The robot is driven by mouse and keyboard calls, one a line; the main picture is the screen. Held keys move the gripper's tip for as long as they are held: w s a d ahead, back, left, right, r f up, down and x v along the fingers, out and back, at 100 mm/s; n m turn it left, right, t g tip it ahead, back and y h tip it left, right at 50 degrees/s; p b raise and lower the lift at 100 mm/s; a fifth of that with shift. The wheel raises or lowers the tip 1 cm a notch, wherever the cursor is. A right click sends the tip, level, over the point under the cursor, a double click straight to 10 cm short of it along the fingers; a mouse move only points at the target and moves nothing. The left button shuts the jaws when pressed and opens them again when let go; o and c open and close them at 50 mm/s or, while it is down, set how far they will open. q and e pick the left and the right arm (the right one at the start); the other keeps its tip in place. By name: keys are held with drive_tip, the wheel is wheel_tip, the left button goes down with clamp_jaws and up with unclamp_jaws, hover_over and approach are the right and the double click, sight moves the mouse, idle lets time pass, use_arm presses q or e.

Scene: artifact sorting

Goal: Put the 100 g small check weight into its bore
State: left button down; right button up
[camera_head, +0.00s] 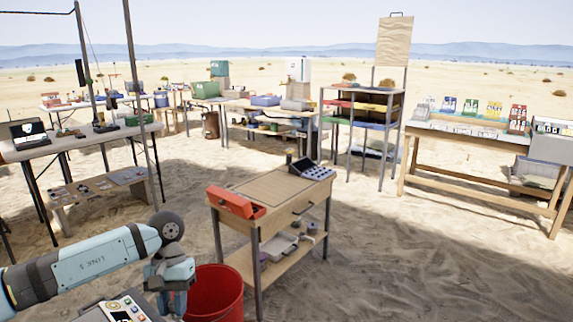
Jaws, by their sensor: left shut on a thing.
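My left gripper (172,298) points down at the bottom left, beside the red bucket and close to a grey device (126,309) with a small display and coloured buttons. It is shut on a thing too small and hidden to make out. I cannot pick out the 100 g small check weight or its bore for sure. A grey case (312,169) with several dark round spots stands on the back right of the wooden cart (268,188); I cannot tell whether these are bores. My right gripper is out of view.
An orange-red open box (235,203) stands on the cart's front left corner. The red bucket (215,293) stands on the sand in front. Loaded tables (75,142) stand left and behind, a shelf rack (362,110) behind, another table (470,134) right. Sand right of the cart is clear.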

use_arm(q)
drive_tip(key=s+r+p, duration=0.3)
drive_tip(key=r+p, duration=0.8)
drive_tip(key=p, duration=0.1)
drive_tip(key=s+r+p, duration=0.3)
drive_tip(key=r+p, duration=0.8)
drive_tip(key=s+r+p, duration=0.4)
drive_tip(key=r+p, duration=0.7)
drive_tip(key=p, duration=0.1)
drive_tip(key=shift+a+p, duration=0.15)
drive_tip(key=shift+p, duration=0.15)
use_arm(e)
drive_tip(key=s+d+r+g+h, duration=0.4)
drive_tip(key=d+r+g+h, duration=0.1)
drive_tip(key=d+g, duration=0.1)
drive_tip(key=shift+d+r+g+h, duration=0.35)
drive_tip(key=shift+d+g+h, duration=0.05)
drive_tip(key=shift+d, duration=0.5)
